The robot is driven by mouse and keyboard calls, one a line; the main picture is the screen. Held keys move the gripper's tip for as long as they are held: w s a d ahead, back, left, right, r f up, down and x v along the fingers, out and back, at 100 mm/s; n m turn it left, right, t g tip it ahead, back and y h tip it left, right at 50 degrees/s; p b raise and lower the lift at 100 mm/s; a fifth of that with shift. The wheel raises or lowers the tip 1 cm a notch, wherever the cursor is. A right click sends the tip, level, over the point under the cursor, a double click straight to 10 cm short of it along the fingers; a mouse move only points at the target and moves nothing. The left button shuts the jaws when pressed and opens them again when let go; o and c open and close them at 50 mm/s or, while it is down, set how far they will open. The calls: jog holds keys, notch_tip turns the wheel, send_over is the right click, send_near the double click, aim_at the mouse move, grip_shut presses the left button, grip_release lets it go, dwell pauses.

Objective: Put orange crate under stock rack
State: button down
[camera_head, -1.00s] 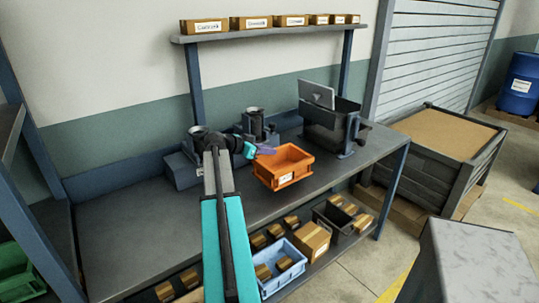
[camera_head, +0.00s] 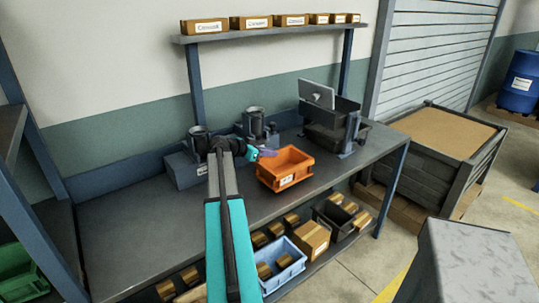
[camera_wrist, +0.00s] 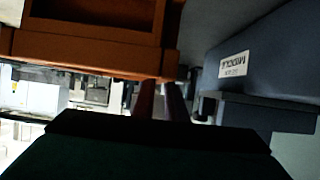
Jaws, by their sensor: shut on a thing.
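The orange crate (camera_head: 286,170) is on or just above the grey workbench in the head view, in front of the machines; I cannot tell if it touches the top. It looks empty and has a white label on its front. My gripper (camera_head: 266,153) is at the crate's left edge, shut on it. In the wrist view the crate (camera_wrist: 85,50) fills the upper left, and the fingers (camera_wrist: 160,100) meet its wall. The stock rack (camera_head: 275,35) is a shelf above the bench, carrying a row of labelled cardboard boxes.
Two dark machines (camera_head: 258,125) stand behind my gripper. A stand with dark bins (camera_head: 333,123) is right of the crate. The bench top (camera_head: 130,235) is clear at left. A lower shelf holds a blue bin (camera_head: 283,262), a black bin and boxes. A large crate (camera_head: 440,145) stands right.

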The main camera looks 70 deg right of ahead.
jog(key=shift+f, duration=0.5)
jog(key=shift+f, duration=0.15)
jog(key=c, duration=1.8)
grip_release()
jog(key=shift+a, duration=0.1)
jog(key=b+v, duration=0.2)
jog(key=v, duration=1)
jog(key=shift+s, duration=0.1)
